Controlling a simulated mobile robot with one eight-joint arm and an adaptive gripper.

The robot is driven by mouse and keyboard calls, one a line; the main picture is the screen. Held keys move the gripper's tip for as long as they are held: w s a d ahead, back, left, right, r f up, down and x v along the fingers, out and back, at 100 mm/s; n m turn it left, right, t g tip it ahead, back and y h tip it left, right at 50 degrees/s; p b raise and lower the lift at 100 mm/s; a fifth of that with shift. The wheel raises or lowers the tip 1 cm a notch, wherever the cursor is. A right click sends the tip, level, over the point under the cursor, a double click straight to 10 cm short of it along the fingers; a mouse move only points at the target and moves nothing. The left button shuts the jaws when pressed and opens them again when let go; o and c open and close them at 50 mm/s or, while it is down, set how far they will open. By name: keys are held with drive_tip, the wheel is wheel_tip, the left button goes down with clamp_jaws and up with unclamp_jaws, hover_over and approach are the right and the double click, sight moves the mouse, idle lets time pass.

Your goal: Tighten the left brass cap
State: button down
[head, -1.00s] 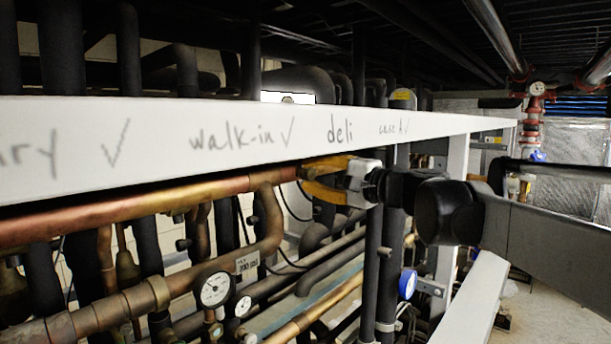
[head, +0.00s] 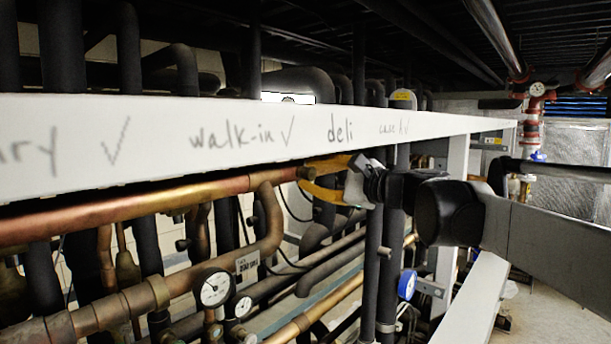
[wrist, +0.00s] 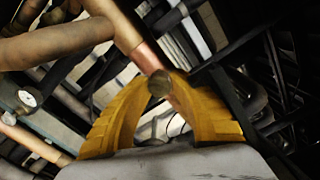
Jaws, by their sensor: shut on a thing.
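The brass cap (wrist: 160,84) is a small round brass end on a copper pipe (wrist: 143,58). In the wrist view it sits between the two yellow fingertips of my gripper (wrist: 158,88). In the head view my gripper (head: 305,180) reaches in from the right, below the white beam, with its fingertips at the right end of the copper pipe (head: 130,208). My gripper is shut on the cap. In the head view the fingers mostly hide the cap.
A white beam (head: 240,132) with handwritten labels runs just above my gripper. A pressure gauge (head: 215,289) and brass-coloured pipework lie below left. Dark vertical pipes stand behind and beside my gripper. A blue-rimmed gauge (head: 407,284) is at lower right.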

drive_tip(key=c, duration=1.2)
unclamp_jaws()
drive_tip(key=v, duration=1.2)
drive_tip(key=shift+w, duration=0.1)
